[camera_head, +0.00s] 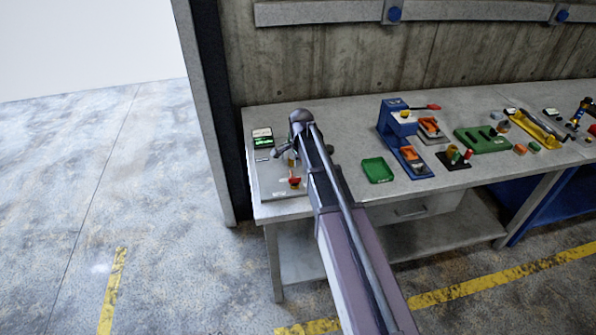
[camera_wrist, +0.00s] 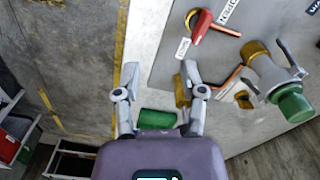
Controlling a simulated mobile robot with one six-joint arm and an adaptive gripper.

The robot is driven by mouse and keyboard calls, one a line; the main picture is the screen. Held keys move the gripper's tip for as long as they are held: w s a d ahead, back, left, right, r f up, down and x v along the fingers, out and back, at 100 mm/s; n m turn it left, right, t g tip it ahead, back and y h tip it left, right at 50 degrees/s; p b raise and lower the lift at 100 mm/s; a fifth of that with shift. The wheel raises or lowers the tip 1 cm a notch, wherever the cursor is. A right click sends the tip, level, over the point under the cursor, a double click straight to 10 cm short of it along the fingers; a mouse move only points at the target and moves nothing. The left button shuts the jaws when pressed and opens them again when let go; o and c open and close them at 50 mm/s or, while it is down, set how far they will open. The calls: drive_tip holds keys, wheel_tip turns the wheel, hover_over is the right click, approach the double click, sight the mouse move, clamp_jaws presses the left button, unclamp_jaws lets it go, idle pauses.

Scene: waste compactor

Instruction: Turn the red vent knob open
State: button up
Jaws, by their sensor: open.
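The red vent knob (camera_wrist: 203,27) is in the upper part of the wrist view, on a grey panel beside a white label. A red part also shows near the bench's front left in the head view (camera_head: 295,182). My gripper (camera_wrist: 160,92) is open, with its two fingers spread apart and nothing clearly held between them. The knob lies beyond the right fingertip, apart from it. In the head view my gripper (camera_head: 284,152) is above the panel at the bench's left end, partly hidden by my arm.
A brass fitting with a green cylinder (camera_wrist: 293,102) stands right of my gripper, with copper pipe near the right finger. A small display (camera_head: 262,140) is at the panel's back. A green tray (camera_head: 377,170) and blue press (camera_head: 396,125) are to the right. Open floor lies left.

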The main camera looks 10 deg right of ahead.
sight(298, 177)
drive_tip(key=w+r+m+p, duration=0.1)
drive_tip(key=w+r+m, duration=0.1)
drive_tip(key=w, duration=0.4)
drive_tip(key=shift+d+r+m+p, duration=0.2)
drive_tip(key=shift+r+m+p, duration=0.2)
drive_tip(key=shift+m, duration=0.5)
drive_tip(key=shift+f, duration=0.15)
wheel_tip(298, 177, down, 14)
drive_tip(key=b, duration=1.3)
drive_tip(key=shift+r+b, duration=0.2)
drive_tip(key=shift+b, duration=0.2)
clamp_jaws()
drive_tip(key=shift+a, duration=0.15)
